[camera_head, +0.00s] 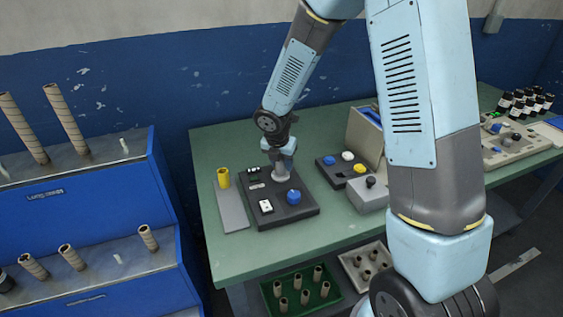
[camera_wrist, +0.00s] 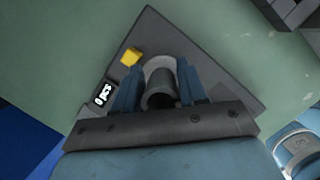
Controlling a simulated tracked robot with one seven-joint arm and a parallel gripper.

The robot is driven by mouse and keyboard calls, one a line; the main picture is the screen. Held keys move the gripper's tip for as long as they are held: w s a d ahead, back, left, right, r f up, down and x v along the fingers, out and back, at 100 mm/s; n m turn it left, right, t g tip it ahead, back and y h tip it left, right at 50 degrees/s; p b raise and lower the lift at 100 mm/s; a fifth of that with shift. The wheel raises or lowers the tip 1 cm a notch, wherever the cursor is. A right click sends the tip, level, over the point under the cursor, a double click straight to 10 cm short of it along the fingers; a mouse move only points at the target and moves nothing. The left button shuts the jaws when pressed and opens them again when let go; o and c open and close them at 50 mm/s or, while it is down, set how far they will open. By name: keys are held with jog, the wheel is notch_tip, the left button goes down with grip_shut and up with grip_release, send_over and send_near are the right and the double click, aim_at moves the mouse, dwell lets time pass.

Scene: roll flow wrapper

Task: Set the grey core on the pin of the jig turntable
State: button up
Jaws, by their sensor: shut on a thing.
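My gripper (camera_head: 281,162) is over the dark jig plate (camera_head: 292,212) on the green table in the head view. In the wrist view my gripper (camera_wrist: 160,92) has its two blue fingers on either side of the grey core (camera_wrist: 158,96), shut on it. The core is a short tube with a dark opening. A pale grey rounded surface (camera_wrist: 159,64), perhaps the turntable, shows just beyond the core. The pin is hidden, and I cannot tell whether the core touches the turntable. The dark jig plate (camera_wrist: 222,82) spreads around the fingers.
A yellow cylinder (camera_head: 223,178) stands at the left. A knob panel (camera_head: 332,177) and grey box (camera_head: 368,199) stand to the right. A green tray (camera_head: 294,310) holds several tubes below.

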jog(key=shift+s+d+f, duration=0.1)
jog(key=shift+s+f, duration=0.35)
jog(key=shift+f, duration=0.15)
dwell(0.5)
jog(key=o, duration=0.8)
jog(key=shift+o, duration=1.1)
jog(key=shift+w+r, duration=0.2)
jog(key=shift+r, duration=0.35)
jog(key=shift+w+r, duration=0.15)
jog(key=shift+r, duration=0.35)
jog(key=shift+w+r, duration=0.1)
jog(key=shift+r, duration=2.9)
